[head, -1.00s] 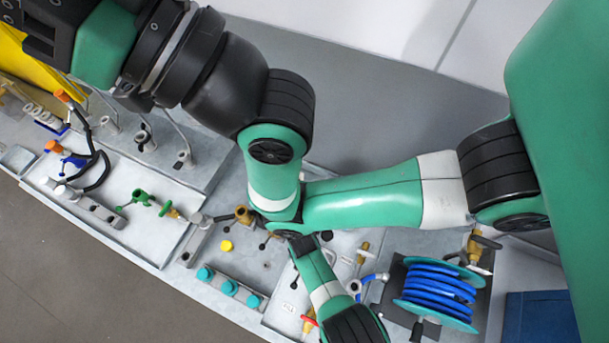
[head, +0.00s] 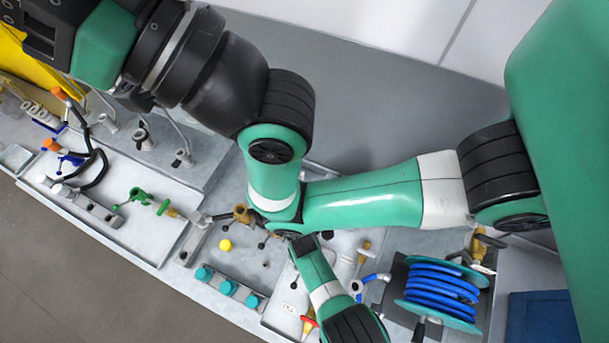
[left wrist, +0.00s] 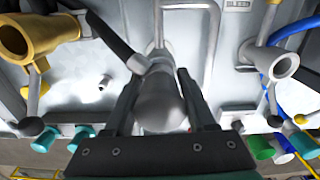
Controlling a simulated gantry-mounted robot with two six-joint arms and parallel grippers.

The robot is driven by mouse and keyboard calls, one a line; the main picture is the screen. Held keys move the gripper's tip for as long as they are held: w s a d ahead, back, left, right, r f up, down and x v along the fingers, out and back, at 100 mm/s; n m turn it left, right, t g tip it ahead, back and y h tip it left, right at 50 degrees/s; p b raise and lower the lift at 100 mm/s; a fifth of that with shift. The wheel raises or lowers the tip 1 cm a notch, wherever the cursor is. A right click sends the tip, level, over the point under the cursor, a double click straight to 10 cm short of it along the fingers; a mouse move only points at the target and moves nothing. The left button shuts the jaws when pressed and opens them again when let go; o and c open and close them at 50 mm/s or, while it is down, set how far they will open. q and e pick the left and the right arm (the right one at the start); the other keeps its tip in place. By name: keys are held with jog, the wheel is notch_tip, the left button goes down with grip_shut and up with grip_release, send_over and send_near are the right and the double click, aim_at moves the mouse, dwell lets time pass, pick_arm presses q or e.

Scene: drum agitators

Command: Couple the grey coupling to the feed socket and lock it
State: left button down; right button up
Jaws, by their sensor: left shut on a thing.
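In the left wrist view my left gripper (left wrist: 160,82) is shut on a grey rounded cylindrical body, the grey coupling (left wrist: 161,108), which sits between its two dark fingers. A grey stub and a dark lever (left wrist: 112,38) show by its far end. I cannot tell whether the coupling is seated on anything, and I cannot single out the feed socket. In the head view my own arm hides the left gripper and the coupling. My right gripper is not seen in either view.
A brass fitting (left wrist: 25,42) stands left of the gripper, also visible in the head view (head: 242,214). A pale ring fitting (left wrist: 281,66) with a blue hose is at right. Several teal caps (head: 228,287) line the front. A blue hose reel (head: 438,290) stands right.

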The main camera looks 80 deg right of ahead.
pick_arm(q)
jog(key=shift+f, duration=0.1)
jog(key=shift+c, duration=0.7)
grip_release()
jog(key=shift+c, duration=0.7)
